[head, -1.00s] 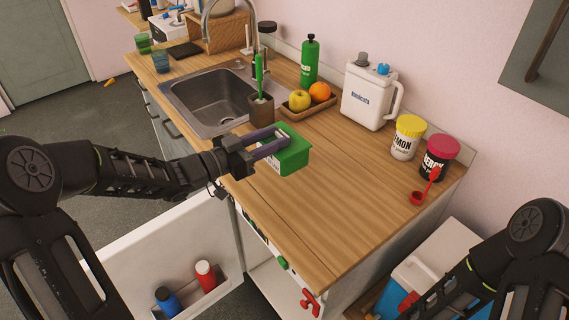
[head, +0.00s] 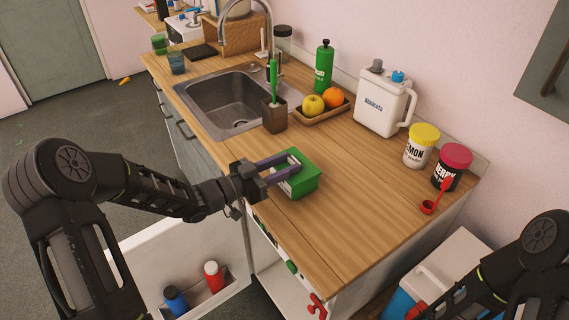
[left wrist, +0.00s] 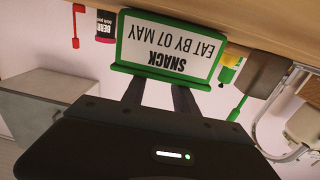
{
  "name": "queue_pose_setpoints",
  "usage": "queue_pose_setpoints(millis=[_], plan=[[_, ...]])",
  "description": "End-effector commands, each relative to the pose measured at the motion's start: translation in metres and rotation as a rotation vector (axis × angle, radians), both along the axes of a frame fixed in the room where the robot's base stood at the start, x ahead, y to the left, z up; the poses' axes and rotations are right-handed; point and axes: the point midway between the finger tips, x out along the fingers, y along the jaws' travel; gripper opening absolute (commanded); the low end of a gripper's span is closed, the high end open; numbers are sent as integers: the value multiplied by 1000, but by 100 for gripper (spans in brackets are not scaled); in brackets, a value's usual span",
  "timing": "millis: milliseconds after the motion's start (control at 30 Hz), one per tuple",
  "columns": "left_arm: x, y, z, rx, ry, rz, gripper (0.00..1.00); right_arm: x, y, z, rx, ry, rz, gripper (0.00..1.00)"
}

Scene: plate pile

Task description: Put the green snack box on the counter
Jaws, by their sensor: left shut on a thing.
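The green snack box (head: 303,180) is at the front part of the wooden counter (head: 345,185), right of the sink. In the left wrist view the box (left wrist: 170,47) shows its white label, upside down, reading "SNACK EAT BY 07 MAY". My left gripper (head: 288,166) is shut on the box, its purple fingers reaching in from the left. The fingers also show in the left wrist view (left wrist: 157,95). The box is upright, at or just above the counter top; I cannot tell if it touches.
Behind the box stand a brown cup (head: 274,115) and a fruit tray (head: 322,114). A white jug (head: 383,103), a lemon jar (head: 420,148) and a berry jar (head: 452,170) with a red scoop (head: 430,206) line the wall. The counter right of the box is clear.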

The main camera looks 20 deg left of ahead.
Motion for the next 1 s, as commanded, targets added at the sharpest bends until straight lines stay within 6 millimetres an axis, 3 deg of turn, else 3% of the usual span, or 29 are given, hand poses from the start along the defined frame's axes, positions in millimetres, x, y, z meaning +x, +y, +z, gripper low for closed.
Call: queue_pose_setpoints(millis=[233,267,500,867,1000], plan=[[0,0,-4,-1,-1,-1,0,0,0,-5,1,-1,1,0],[0,0,-3,0,0,0,37,0,0,-3,1,-1,1,0],[0,0,-3,-1,1,0,56,0,0,-3,1,-1,1,0],[0,0,1,-1,1,-1,57,0,0,1,0,0,0,0],[-9,9,-1,1,-1,3,57,0,0,-4,1,-1,1,0]])
